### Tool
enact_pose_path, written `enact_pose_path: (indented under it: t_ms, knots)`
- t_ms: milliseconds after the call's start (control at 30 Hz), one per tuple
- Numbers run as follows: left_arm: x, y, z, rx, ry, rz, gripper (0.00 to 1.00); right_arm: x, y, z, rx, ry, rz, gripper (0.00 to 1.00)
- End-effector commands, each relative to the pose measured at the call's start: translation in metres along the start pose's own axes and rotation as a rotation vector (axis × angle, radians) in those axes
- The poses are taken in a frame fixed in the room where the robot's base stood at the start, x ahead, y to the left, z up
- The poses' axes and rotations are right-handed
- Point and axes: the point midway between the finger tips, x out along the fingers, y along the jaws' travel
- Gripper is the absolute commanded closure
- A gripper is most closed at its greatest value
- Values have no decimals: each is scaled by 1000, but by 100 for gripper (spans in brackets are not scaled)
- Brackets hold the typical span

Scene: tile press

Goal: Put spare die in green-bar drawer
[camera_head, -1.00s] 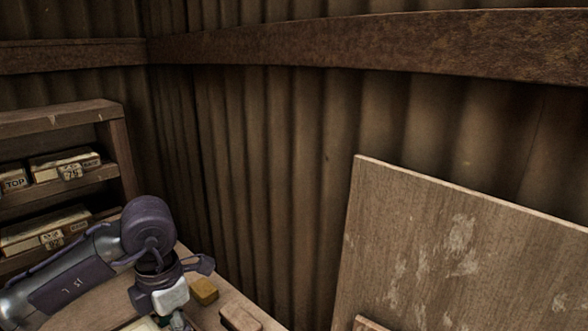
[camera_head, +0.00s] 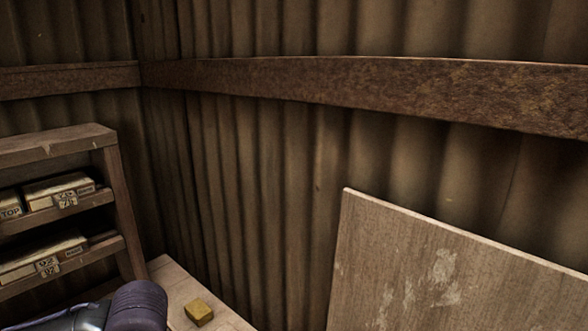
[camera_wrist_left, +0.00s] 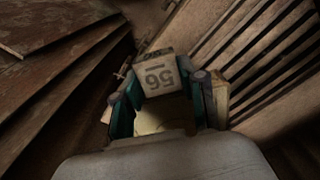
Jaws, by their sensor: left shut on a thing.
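In the left wrist view my left gripper (camera_wrist_left: 162,84) is shut on a pale block marked 56 (camera_wrist_left: 160,70), which looks like the spare die. The block sits between the two teal-sided fingers, its numbered face toward the camera. In the head view only part of my left arm shows at the bottom left; the gripper and block are out of that frame. No drawer with a green bar can be made out in either view. My right gripper is in neither view.
A wooden shelf (camera_head: 128,215) with labelled boxes (camera_head: 58,189) stands at the left. A yellow block (camera_head: 198,312) lies on the bench. A large board (camera_head: 440,270) leans at the right. The wrist view shows a slatted wooden rack (camera_wrist_left: 262,62) and dark stepped boards (camera_wrist_left: 50,35).

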Motion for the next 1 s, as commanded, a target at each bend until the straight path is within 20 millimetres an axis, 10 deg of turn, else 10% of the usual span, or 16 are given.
enact_pose_path:
  t_ms: [533, 833, 1000]
  knots:
    - [1, 5, 11, 239, -7, 11, 100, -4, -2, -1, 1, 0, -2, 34]
    - [0, 85, 27, 243, -12, 21, 100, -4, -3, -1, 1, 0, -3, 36]
    - [0, 113, 36, 238, -6, 10, 100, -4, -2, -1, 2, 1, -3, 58]
